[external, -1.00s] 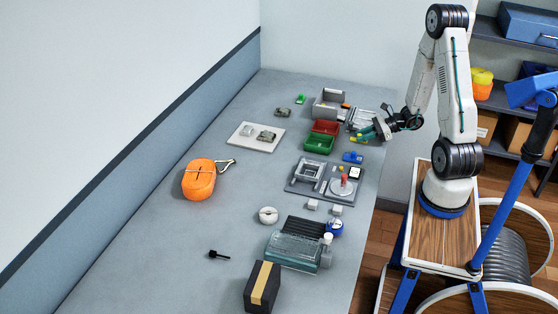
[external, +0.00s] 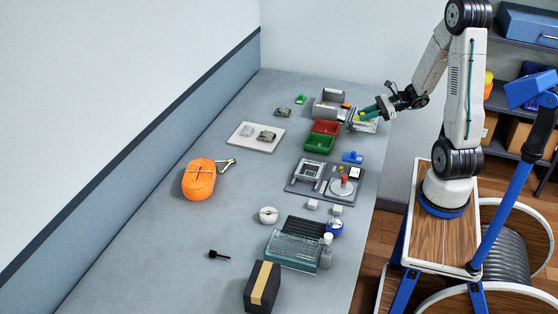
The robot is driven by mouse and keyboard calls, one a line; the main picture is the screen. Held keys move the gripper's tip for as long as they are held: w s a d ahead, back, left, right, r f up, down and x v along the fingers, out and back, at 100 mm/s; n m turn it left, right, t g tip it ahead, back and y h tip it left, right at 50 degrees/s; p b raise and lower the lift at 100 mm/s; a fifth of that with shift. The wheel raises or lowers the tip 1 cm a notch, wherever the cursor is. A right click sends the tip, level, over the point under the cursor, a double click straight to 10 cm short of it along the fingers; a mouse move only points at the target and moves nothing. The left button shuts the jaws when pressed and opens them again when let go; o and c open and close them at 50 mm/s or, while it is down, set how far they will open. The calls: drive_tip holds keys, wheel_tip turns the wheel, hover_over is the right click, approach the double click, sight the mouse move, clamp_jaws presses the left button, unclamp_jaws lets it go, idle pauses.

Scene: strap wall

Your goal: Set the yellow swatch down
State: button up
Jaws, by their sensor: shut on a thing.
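Below and behind the fingers is a pale flat holder (external: 366,126), partly hidden by the gripper. I cannot tell whether the swatch touches anything beneath it.
Left of the gripper are a grey open box (external: 328,104), a red bin (external: 325,127) and a green bin (external: 318,144). A blue object (external: 352,157) lies nearer. An orange pouch (external: 199,180) sits at the left.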

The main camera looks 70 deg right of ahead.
sight(235, 228)
drive_tip(key=shift+r, duration=0.15)
